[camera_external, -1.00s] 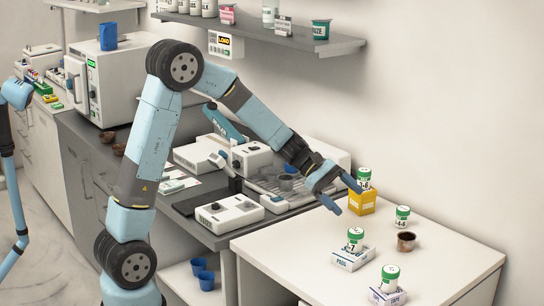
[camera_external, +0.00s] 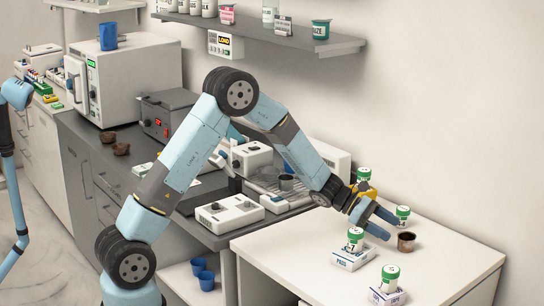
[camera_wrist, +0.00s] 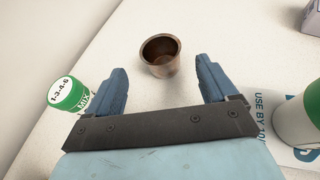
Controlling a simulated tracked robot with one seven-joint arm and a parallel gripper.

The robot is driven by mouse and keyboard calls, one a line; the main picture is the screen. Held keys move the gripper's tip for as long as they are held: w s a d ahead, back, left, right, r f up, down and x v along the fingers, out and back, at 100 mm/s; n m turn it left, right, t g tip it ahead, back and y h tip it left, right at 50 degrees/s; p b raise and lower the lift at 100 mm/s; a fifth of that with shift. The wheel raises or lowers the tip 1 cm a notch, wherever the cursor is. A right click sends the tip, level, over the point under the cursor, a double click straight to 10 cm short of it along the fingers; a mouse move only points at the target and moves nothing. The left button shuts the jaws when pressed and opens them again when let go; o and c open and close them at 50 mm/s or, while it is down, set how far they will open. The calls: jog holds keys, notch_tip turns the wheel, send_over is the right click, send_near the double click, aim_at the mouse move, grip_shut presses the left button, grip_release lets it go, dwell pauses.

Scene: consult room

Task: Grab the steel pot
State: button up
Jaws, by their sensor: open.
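The steel pot is a small brownish metal cup (camera_external: 406,242) standing upright on the white table (camera_external: 450,262). In the wrist view the steel pot (camera_wrist: 161,55) lies just beyond my fingertips, roughly centred between them, with its open top showing an empty-looking inside. My gripper (camera_external: 391,226) is open and empty, pointing at the pot from its left. In the wrist view my gripper (camera_wrist: 162,72) has its two blue fingers wide apart, and neither appears to touch the pot.
A green-lidded jar (camera_wrist: 70,95) stands close to my left finger in the wrist view. Another green-lidded jar (camera_external: 355,238) on a white box (camera_external: 350,259) and one more (camera_external: 389,278) stand towards the front. Bare table lies right of the pot.

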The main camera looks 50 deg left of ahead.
aim_at(407, 237)
jog(key=shift+x, duration=3.7)
jog(key=c, duration=1)
jog(key=shift+r, duration=0.15)
